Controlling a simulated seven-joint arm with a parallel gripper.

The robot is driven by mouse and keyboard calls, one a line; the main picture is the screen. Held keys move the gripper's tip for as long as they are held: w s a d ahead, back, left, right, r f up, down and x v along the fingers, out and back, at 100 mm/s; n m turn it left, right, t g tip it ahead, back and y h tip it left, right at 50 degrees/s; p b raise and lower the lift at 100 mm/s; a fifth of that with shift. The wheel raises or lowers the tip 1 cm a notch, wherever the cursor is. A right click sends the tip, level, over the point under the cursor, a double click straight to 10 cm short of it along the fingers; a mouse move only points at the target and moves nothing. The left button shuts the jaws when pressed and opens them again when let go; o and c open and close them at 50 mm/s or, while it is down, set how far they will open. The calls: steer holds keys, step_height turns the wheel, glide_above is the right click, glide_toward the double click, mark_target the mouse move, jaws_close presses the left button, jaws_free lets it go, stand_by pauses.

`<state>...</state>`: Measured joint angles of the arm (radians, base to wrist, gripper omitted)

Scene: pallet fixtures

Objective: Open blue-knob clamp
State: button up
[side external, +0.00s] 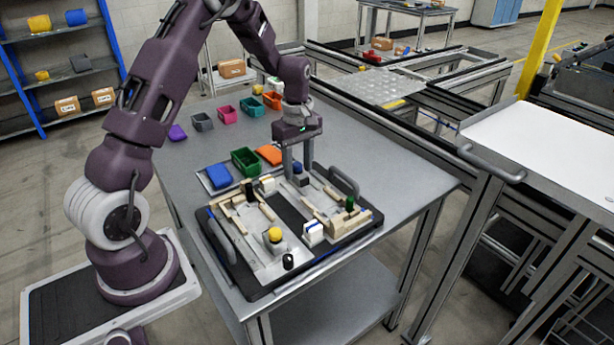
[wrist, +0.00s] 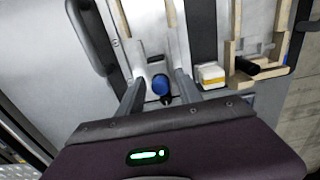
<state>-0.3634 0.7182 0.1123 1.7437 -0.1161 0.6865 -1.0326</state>
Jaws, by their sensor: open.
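The blue-knob clamp (side external: 297,168) stands at the far end of the black pallet fixture (side external: 292,212). In the wrist view its round blue knob (wrist: 160,84) shows between the two fingers. My gripper (side external: 298,172) is open and points down over the clamp, one finger on each side of the knob. In the wrist view, gaps show between the knob and both fingers of my gripper (wrist: 160,92). The clamp's base is partly hidden in the side view. I cannot tell how far its lever is turned.
The pallet also carries a yellow knob (side external: 275,233), a green knob (side external: 350,203), black knobs and wooden strips. A grey handle (side external: 343,181) rises right of my gripper. A green bin (side external: 245,161) and orange piece (side external: 269,154) lie to the left. The table's right side is clear.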

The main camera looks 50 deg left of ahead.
steer(key=shift+r, duration=3.45)
steer(key=s+d+r+m+t, duration=0.3)
steer(key=s+d+r+m, duration=0.55)
steer(key=d+r, duration=0.35)
steer(key=s+d+r+m+t, duration=0.1)
steer(key=s+d+m, duration=0.2)
steer(key=s, duration=0.5)
steer(key=s+d+r+m+t, duration=0.1)
steer(key=s+d+m, duration=0.2)
steer(key=s+m, duration=0.3)
steer(key=s, duration=0.3)
steer(key=shift+d+t, duration=0.15)
steer(key=shift+t, duration=0.15)
